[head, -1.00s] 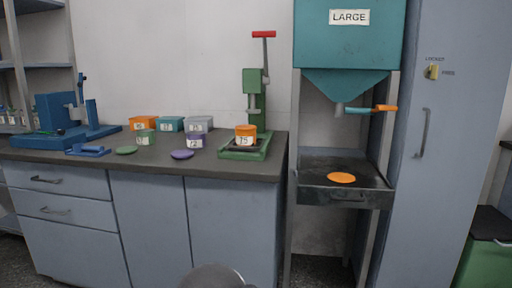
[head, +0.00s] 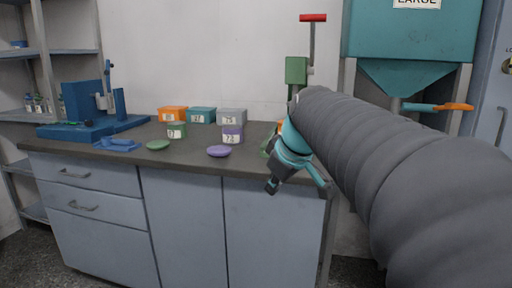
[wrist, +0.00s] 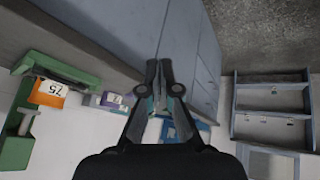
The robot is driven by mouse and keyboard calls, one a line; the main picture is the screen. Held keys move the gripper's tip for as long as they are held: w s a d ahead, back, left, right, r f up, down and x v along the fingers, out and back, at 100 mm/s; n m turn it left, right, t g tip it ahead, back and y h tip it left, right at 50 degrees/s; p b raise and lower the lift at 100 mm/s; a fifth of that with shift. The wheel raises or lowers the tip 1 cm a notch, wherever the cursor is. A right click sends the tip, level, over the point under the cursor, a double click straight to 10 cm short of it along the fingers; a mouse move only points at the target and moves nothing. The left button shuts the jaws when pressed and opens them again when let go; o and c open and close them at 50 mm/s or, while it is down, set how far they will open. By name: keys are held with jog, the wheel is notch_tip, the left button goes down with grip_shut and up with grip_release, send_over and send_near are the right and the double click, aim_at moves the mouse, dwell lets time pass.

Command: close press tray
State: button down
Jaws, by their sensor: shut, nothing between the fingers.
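The green press (head: 297,70) with a red-tipped lever (head: 313,18) stands at the right end of the bench. My arm hides most of its lower part in the head view. In the wrist view its green base (wrist: 58,68) is at the left, with an orange container labelled 75 (wrist: 47,92) at it. How far its tray stands out cannot be told. My gripper (wrist: 159,68) is shut and empty, its fingers together. In the head view my gripper (head: 274,185) hangs at the bench's front edge, in front of the press and apart from it in the wrist view.
A blue device (head: 88,112) stands at the bench's left end. Orange, teal, grey, green and purple containers stand mid-bench, with a green lid (head: 158,145) and a purple lid (head: 219,151) before them. A teal hopper (head: 415,35) is at the right.

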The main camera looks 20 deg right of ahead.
jog(key=w+d+r+n+t, duration=0.1)
jog(key=w+d+r+n, duration=0.3)
jog(key=w+d+r, duration=0.5)
jog(key=x, duration=0.3)
jog(key=d+x, duration=0.1)
jog(key=x, duration=0.7)
jog(key=shift+d+f, duration=0.2)
jog(key=shift+f, duration=0.15)
jog(key=shift+w+d+r+p, duration=0.1)
jog(key=shift+w+d+p, duration=0.3)
jog(key=shift+w, duration=0.2)
jog(key=shift+w+d+r+p, duration=0.1)
jog(key=shift+w+d+p, duration=0.25)
jog(key=shift+w, duration=0.3)
jog(key=shift+w+d, duration=0.35)
jog(key=shift+w, duration=0.15)
jog(key=shift+d, duration=0.15)
